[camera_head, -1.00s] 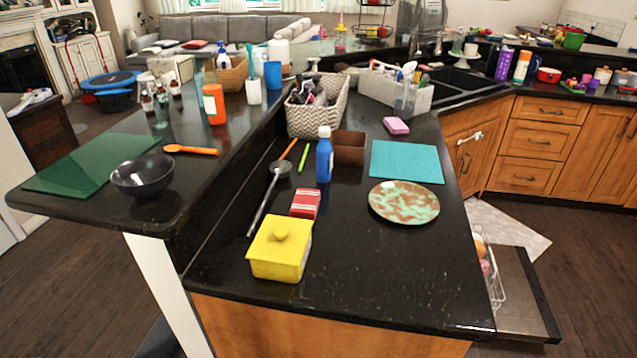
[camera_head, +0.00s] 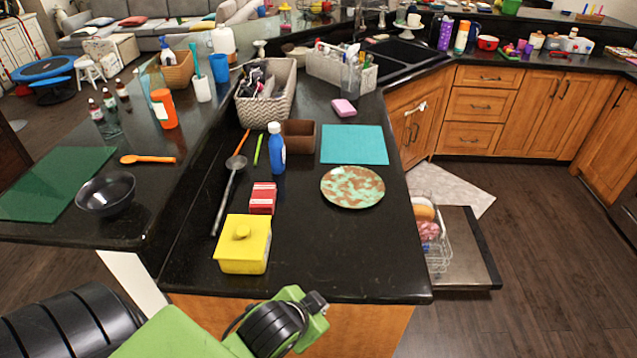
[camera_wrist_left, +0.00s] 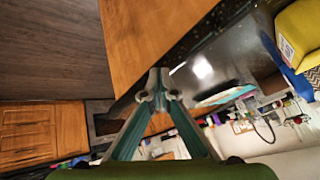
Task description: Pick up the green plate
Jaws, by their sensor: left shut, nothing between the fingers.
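The green plate (camera_head: 352,187) is round, mottled green and brown, and lies flat on the black counter, near its right edge, in front of a teal mat (camera_head: 354,145). My left arm shows at the bottom of the head view, below the counter's front edge; its fingertips cannot be made out there. In the left wrist view my left gripper (camera_wrist_left: 158,85) has its fingertips together, with nothing between them. It is apart from the plate. A thin teal and pale shape at the counter there may be the plate or mat, seen nearly edge-on. My right gripper is not in view.
A yellow lidded box (camera_head: 242,245) stands at the counter's front, with a red-and-white box (camera_head: 262,197), a blue bottle (camera_head: 276,149) and a ladle (camera_head: 229,192) nearby. Counter around the plate's front is clear. An open door with a wire rack (camera_head: 437,250) juts out at right.

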